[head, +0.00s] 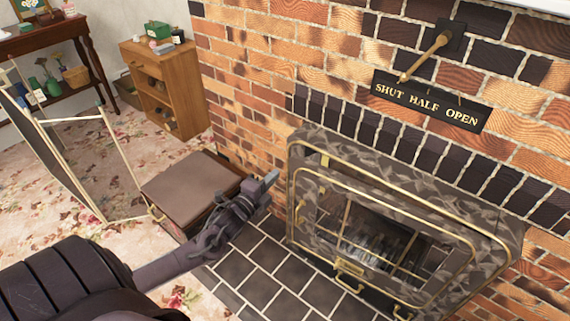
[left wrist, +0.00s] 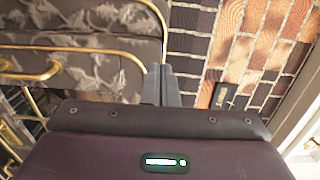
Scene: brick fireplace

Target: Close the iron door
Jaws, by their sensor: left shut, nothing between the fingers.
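The iron door (head: 322,240) is a barred panel with brass trim and a brass handle (head: 350,268), set in a grey leaf-patterned fireplace surround (head: 310,145). I cannot tell how far open the door stands. My left gripper (head: 271,177) is shut and empty, left of the surround's upper left corner and apart from the handle. In the left wrist view its fingertips (left wrist: 162,84) are together, with the patterned metal and brass rails (left wrist: 45,75) to their left and brick beyond. My right gripper is not in view.
A sign reading SHUT HALF OPEN (head: 430,101) and a brass lever (head: 425,57) are on the brick wall above. A low brown box (head: 190,185) stands left of the hearth tiles (head: 265,262). A framed folding screen (head: 75,150) and a wooden cabinet (head: 165,80) stand farther left.

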